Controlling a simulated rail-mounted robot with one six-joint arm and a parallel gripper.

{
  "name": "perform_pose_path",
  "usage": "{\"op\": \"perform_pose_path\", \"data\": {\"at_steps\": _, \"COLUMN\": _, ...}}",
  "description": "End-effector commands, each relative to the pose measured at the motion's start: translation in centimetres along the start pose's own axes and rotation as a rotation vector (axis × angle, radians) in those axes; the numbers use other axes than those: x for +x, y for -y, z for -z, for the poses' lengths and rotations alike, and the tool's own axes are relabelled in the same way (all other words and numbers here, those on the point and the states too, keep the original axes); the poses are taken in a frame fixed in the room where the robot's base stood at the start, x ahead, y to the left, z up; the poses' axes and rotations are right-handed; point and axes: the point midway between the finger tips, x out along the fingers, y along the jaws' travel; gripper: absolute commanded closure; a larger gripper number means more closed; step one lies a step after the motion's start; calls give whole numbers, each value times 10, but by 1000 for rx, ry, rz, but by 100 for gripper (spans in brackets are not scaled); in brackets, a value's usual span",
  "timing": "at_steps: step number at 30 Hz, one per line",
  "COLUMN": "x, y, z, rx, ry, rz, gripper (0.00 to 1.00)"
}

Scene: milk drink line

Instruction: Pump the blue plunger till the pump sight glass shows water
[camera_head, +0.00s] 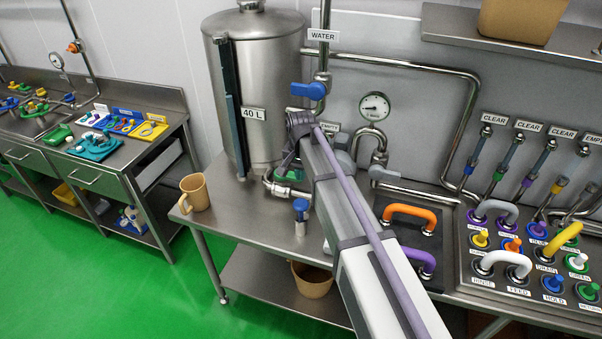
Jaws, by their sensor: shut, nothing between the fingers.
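The blue plunger (301,205) stands upright on the steel bench in front of the tank, a blue knob on a short metal stem. My gripper (284,163) is shut and empty, in front of the tank's lower right side. In the picture it is above and slightly left of the plunger, with a gap between them. A label partly reading EMPTY (331,128) shows just behind my arm. My arm hides much of the area below it, so I cannot make out the pump sight glass clearly.
A steel tank (262,80) marked 40 L stands behind. A blue valve handle (308,91) and a gauge (374,106) are on the pipework. A tan mug (194,192) stands at the bench's left. Colored handles and knobs (513,240) crowd the right panel.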

Motion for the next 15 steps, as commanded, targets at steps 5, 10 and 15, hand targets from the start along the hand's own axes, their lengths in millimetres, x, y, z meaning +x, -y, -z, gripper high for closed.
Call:
{"op": "perform_pose_path", "data": {"at_steps": 5, "x": -24, "y": 0, "z": -1, "rx": 0, "ry": 2, "rz": -1, "gripper": 100}}
{"op": "perform_pose_path", "data": {"at_steps": 10, "x": -39, "y": -1, "z": -3, "rx": -1, "ry": 5, "rz": -3, "gripper": 100}}
{"op": "perform_pose_path", "data": {"at_steps": 15, "x": -35, "y": -1, "z": -3, "rx": -1, "ry": 5, "rz": -3, "gripper": 100}}
